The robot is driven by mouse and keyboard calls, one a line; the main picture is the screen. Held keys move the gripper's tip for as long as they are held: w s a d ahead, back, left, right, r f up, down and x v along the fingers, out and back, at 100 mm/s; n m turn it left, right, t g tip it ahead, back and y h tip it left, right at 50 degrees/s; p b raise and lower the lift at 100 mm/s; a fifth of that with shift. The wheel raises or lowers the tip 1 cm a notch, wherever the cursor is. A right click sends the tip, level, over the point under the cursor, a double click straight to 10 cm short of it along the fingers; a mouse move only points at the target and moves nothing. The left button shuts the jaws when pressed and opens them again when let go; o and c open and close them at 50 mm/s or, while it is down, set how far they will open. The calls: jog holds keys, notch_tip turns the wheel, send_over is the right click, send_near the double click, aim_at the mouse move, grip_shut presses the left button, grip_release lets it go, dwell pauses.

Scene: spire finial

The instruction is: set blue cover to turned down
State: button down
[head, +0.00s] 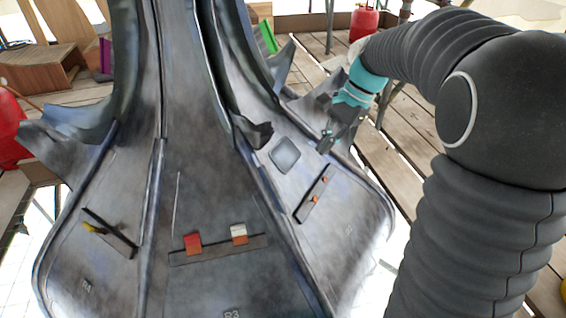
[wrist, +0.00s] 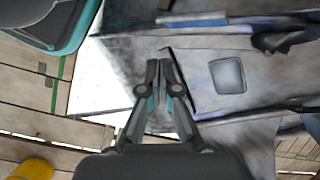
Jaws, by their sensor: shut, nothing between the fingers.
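I cannot make out a clearly blue cover in either view. On the grey spire's right face, a dark slanted rail (head: 314,195) carries two small orange pieces. On the front face, a rail (head: 218,251) carries a red cover (head: 192,243) and a white cover (head: 239,233), each with orange showing. My gripper (head: 327,146) is above the right face, up and right of its rail, beside a pale square plate (head: 285,155). In the wrist view my gripper (wrist: 162,66) is shut and empty, with the square plate (wrist: 228,75) to its right.
The left face has a rail (head: 110,233) with a yellow piece. A dark jutting fin (head: 256,133) stands near the square plate. Wooden decking (head: 385,150) surrounds the spire. Red containers (head: 364,23) stand behind and at the left edge.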

aim_at(274, 190)
jog(key=w+f+m+g+y+b, duration=0.1)
jog(key=w+f+m+g+y, duration=0.15)
jog(key=w+f, duration=0.5)
jog(key=a+r+b+x, duration=0.1)
jog(key=b+x, duration=0.1)
jog(key=x, duration=1)
jog(key=shift+a+m+t, duration=0.4)
jog(key=shift+m+t, duration=0.05)
jog(key=shift+s+a+r+t+h, duration=0.15)
jog(key=shift+s+a+t+h, duration=0.1)
jog(key=shift+t+h, duration=0.1)
jog(key=shift+s+a+r+m+t+h+p, duration=0.15)
jog(key=shift+s+a+m+t+h+p, duration=0.5)
jog(key=shift+a+m+p, duration=0.15)
jog(key=a+f+m+t+h+p, duration=0.1)
jog(key=a+f+p, duration=0.3)
jog(key=a, duration=0.6)
jog(key=shift+s+f, duration=0.3)
jog(key=shift+f, duration=0.65)
